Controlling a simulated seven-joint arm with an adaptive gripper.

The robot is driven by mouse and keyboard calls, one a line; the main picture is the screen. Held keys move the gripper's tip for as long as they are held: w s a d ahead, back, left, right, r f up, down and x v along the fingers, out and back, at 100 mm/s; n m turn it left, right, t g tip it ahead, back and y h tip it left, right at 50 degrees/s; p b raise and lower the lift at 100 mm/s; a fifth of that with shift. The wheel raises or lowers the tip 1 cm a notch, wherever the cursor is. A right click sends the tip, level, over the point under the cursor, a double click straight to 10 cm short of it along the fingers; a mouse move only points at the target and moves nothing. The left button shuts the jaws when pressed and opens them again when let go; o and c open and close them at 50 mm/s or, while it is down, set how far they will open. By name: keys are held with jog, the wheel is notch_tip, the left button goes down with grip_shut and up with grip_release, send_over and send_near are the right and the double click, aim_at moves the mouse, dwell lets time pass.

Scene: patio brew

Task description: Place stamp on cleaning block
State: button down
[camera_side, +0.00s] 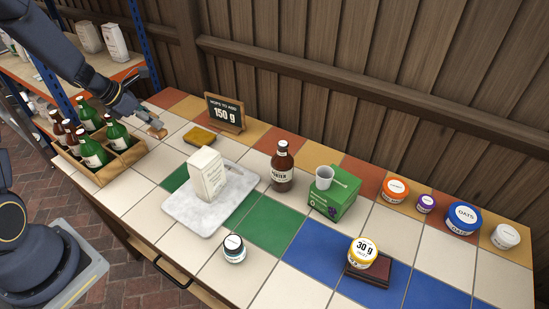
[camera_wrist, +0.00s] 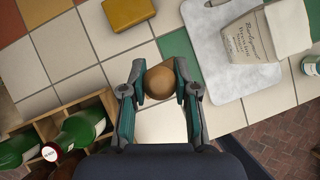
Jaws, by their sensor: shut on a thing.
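My gripper (camera_wrist: 161,88) is shut on the stamp (camera_wrist: 160,82), of which a round brown wooden knob shows from above. In the side view my gripper (camera_side: 148,118) is at the far left of the tiled counter, with the stamp (camera_side: 158,133) at its tip. The stamp's lower face is hidden, and I cannot tell whether it touches the tiles. An ochre-yellow slab, which looks like the cleaning block (camera_side: 199,137), lies flat to the right of my gripper. It also shows at the top of the wrist view (camera_wrist: 128,12), apart from the stamp. Its top is bare.
A wooden crate (camera_side: 104,174) of bottles stands left of my gripper. A sign (camera_side: 225,113) stands behind the block. A marble tray (camera_side: 182,213) with a paper bag (camera_side: 207,175) is in front. A brown bottle (camera_side: 281,166) and a green box (camera_side: 334,196) stand farther right.

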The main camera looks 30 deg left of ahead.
jog(key=w+d+m, duration=0.1)
jog(key=w+d, duration=0.1)
jog(key=w, duration=0.2)
send_over(199, 135)
jog(key=shift+h, duration=0.3)
notch_tip(199, 135, down, 9)
jog(key=shift+s+r, duration=0.15)
jog(key=shift+r, duration=0.05)
jog(key=shift+f, duration=1.65)
jog(key=shift+f, duration=0.1)
jog(key=c, duration=0.9)
grip_release()
